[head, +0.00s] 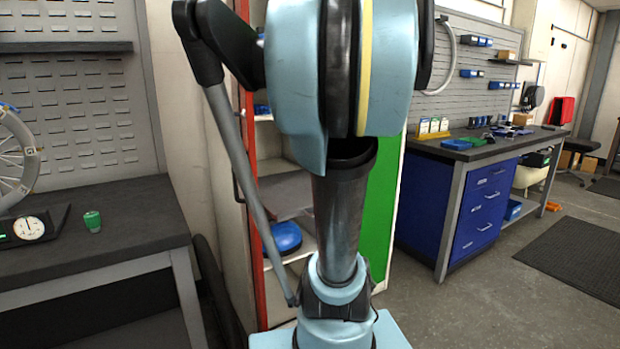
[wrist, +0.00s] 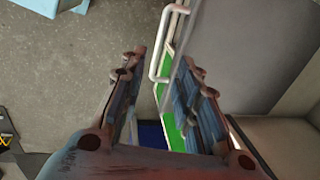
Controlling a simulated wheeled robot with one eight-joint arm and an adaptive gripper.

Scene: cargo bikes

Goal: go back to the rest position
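My gripper (wrist: 163,100) shows in the wrist view with its two fingers spread apart. It is open, and nothing is held between the fingers. Behind the gap are a white bar handle (wrist: 160,65), a green strip and a blue patch. In the head view my own arm fills the middle and hides much of the shelf cabinet; my gripper does not show there.
A dark workbench (head: 110,215) with a green cup (head: 92,221), a dial gauge (head: 30,228) and a wheel stands at left. A blue drawer bench (head: 480,215) stands at right. A cabinet with a green panel (head: 380,210) is behind my arm.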

